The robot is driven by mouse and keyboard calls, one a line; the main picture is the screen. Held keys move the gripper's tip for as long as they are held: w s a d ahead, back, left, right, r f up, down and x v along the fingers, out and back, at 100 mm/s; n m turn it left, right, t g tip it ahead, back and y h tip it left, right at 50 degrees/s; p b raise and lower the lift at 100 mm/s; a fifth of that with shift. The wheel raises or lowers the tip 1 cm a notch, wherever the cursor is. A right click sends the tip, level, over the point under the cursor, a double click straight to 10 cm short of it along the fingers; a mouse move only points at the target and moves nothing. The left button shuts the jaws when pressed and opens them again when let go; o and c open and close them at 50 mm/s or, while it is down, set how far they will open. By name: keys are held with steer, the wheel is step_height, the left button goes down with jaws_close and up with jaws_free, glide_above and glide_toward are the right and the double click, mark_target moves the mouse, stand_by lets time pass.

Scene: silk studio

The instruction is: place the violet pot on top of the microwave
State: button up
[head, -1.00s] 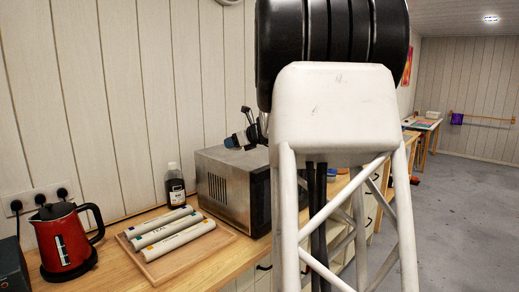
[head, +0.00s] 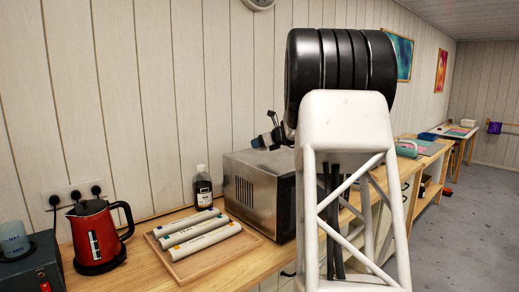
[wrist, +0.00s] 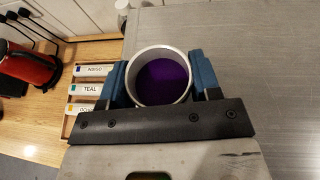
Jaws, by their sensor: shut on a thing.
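The violet pot (wrist: 163,82) is a round, pale-rimmed container with violet inside, seen from above in the wrist view. My gripper (wrist: 162,76) has its blue fingers on either side of the pot and is shut on it. The microwave (head: 250,190) is a grey metal box on the counter in the head view. Its brushed top (wrist: 255,75) lies under and around the pot in the wrist view. I cannot tell whether the pot touches it. In the head view my arm hides the pot and the microwave's right part.
A wooden tray (head: 252,243) with several labelled tubes lies left of the microwave. A dark bottle (head: 202,188) stands behind the tray. A red kettle (head: 93,235) and a dark box with a cup (head: 15,240) are farther left. The wall runs behind the counter.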

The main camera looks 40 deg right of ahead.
glide_above(261, 155)
steer(key=w, duration=0.1)
steer(key=shift+f, duration=0.3)
stand_by(0.3)
steer(key=shift+f, duration=1.75)
steer(key=shift+f, duration=0.15)
steer(key=o, duration=0.9)
steer(key=shift+o, duration=0.2)
steer(key=shift+s+d+r, duration=0.1)
steer(key=shift+s+r, duration=0.3)
steer(key=v, duration=1.1)
